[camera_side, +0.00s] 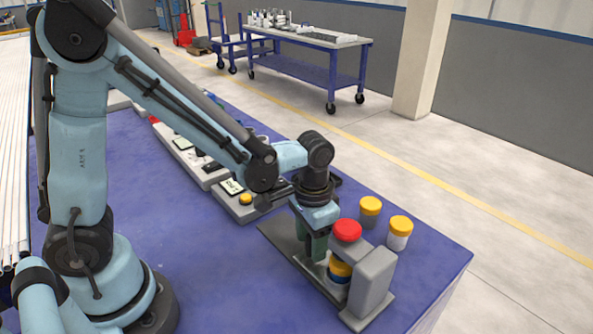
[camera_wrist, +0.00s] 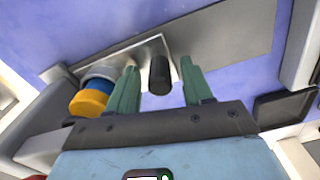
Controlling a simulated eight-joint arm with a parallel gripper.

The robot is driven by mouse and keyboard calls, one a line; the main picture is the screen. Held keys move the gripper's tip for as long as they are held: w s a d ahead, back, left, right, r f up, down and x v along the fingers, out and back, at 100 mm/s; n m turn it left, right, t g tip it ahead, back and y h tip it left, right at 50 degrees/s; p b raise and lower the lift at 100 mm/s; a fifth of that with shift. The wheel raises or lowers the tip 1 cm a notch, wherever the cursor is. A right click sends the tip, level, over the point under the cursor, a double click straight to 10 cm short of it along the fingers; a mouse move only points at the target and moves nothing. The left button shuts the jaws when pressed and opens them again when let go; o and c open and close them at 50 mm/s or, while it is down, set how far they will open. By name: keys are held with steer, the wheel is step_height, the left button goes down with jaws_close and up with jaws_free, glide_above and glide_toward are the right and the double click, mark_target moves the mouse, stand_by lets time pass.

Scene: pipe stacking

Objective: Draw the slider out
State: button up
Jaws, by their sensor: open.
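My gripper (camera_side: 314,245) points down over the long grey base of the station (camera_side: 282,242) in the side view. In the wrist view, its two green fingers (camera_wrist: 159,68) are open on either side of a black upright knob (camera_wrist: 159,80). Gaps show between the knob and both fingers. The knob seems to be the slider's handle; it rises from a light metal plate (camera_wrist: 140,52) on the grey base. A blue jar with a yellow lid (camera_wrist: 88,100) stands beside the left finger, at the plate's end. In the side view, my gripper hides the knob.
A grey housing (camera_side: 372,283) with a red button (camera_side: 346,230) stands close right of my gripper. Two yellow-lidded jars, one grey (camera_side: 370,212) and one white (camera_side: 398,233), stand behind it. Other devices (camera_side: 240,198) line the blue table's far side. The table's front middle is clear.

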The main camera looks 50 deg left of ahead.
steer(key=shift+f, duration=0.25)
jaws_close()
steer(key=shift+a, duration=0.1)
steer(key=a, duration=1.1)
steer(key=shift+a, duration=0.25)
jaws_free()
steer(key=shift+d, duration=0.1)
